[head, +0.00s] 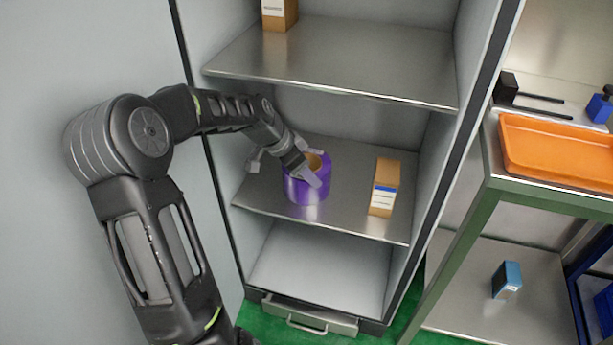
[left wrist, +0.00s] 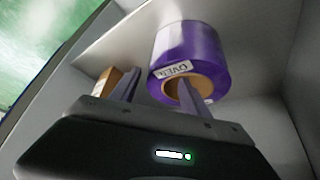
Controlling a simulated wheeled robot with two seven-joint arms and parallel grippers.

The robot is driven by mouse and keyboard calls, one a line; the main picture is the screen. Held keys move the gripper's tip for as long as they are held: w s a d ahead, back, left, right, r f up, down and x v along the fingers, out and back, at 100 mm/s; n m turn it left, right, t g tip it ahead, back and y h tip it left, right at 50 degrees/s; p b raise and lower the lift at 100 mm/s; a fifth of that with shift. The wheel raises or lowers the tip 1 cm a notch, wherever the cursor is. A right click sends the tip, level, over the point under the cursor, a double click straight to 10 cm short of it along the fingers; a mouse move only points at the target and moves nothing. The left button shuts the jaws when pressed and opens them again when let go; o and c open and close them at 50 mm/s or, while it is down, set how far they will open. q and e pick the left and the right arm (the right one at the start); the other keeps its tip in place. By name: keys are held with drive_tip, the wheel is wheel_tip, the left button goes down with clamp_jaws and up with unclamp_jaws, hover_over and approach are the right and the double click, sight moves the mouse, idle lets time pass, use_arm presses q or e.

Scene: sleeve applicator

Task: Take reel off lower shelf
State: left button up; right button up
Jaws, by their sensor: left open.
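The purple reel (head: 308,187) with a tan core stands on the lower shelf (head: 345,213) of the cabinet. In the left wrist view the reel (left wrist: 205,50) shows a white label and its open core. My left gripper (head: 305,172) is at the reel's top. In the left wrist view my left gripper (left wrist: 155,90) is open, with one finger in front of the core's opening and the other outside the reel to the left. I cannot tell if either finger touches the reel. My right gripper is not in view.
A tan box (head: 384,188) with a blue and white label stands right of the reel on the same shelf. An upper shelf (head: 340,60) holds another box (head: 280,14) above. To the right, a green-framed bench carries an orange tray (head: 556,146).

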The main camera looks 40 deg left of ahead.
use_arm(q)
drive_tip(key=b+x, duration=0.1)
drive_tip(key=x, duration=0.4)
drive_tip(key=shift+f, duration=0.1)
drive_tip(key=shift+c, duration=0.2)
idle(0.5)
clamp_jaws()
idle(0.4)
drive_tip(key=shift+s, duration=0.1)
idle(0.6)
